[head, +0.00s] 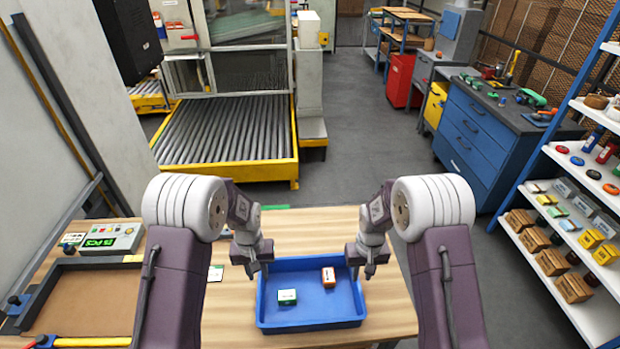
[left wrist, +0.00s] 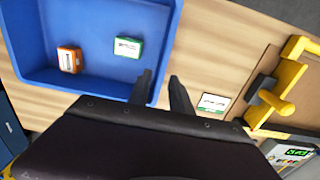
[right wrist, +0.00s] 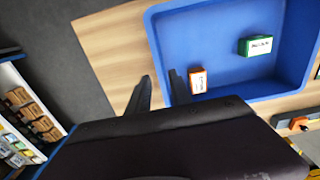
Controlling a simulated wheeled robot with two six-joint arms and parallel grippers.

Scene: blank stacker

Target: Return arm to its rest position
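My left gripper (head: 257,272) hangs above the left edge of the blue tray; its two fingers (left wrist: 164,92) stand apart with nothing between them in the left wrist view. My right gripper (head: 362,272) hangs near the tray's right edge; its fingers (right wrist: 161,92) are also apart and empty. Both arms are bent over the wooden table (head: 230,318). The blue tray (head: 318,324) holds a green-and-white box (head: 287,297) at left and an orange-and-white box (head: 328,277) at right. Neither gripper touches a box.
Further left are a brown panel with a dark frame (head: 85,305) and a device with a green display (head: 105,240). A roller conveyor (head: 225,130) stands beyond the table, and shelves (head: 590,205) stand at right.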

